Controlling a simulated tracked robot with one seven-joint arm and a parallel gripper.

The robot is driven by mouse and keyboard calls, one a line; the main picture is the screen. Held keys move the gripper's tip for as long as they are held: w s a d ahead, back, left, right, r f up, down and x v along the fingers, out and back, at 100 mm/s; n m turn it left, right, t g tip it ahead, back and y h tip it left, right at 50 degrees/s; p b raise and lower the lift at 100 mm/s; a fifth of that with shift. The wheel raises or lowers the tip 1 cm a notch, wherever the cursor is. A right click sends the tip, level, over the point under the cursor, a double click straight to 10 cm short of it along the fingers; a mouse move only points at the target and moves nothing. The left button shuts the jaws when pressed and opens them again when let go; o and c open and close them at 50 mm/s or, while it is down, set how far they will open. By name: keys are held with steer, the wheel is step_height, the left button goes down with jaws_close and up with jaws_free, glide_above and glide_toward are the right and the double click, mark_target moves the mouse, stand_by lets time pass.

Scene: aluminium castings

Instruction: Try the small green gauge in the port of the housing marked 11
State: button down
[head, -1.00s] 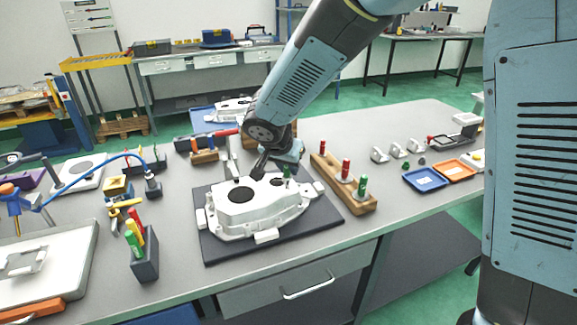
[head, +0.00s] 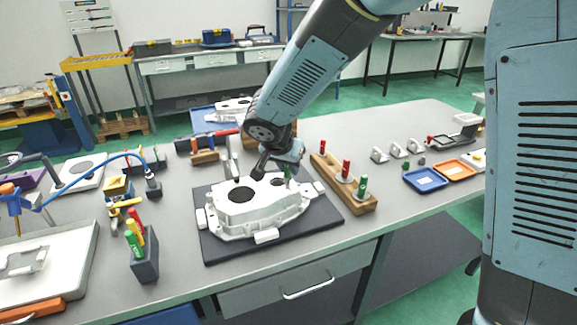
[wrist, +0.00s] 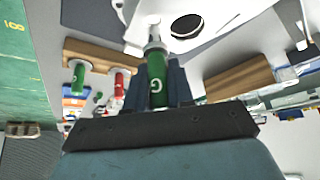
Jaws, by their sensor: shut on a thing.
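My gripper (head: 288,166) is shut on a green gauge (wrist: 156,80), marked with what looks like a G. Its bare metal end points at the white casting. The white housing (head: 262,222) lies on a dark mat (head: 222,250), with a large dark bore (head: 241,194) and a smaller one (head: 277,182) on top. The gauge is over the housing's back right part. I cannot tell whether its tip is in a port or just above one. In the wrist view the housing (wrist: 215,14) and a dark bore (wrist: 186,26) show beside the tip. No number 11 is readable.
A wooden rack (head: 330,178) with a red gauge (head: 346,168) and another green gauge (head: 362,187) stands right of the mat. A blue tray (head: 425,180) and an orange tray (head: 456,171) lie farther right. A dark holder (head: 144,266) with coloured handles stands left.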

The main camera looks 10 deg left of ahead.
mark_target(288, 175)
steer(key=shift+f, duration=2)
stand_by(1.5)
stand_by(1.1)
steer(key=shift+r, duration=3.95)
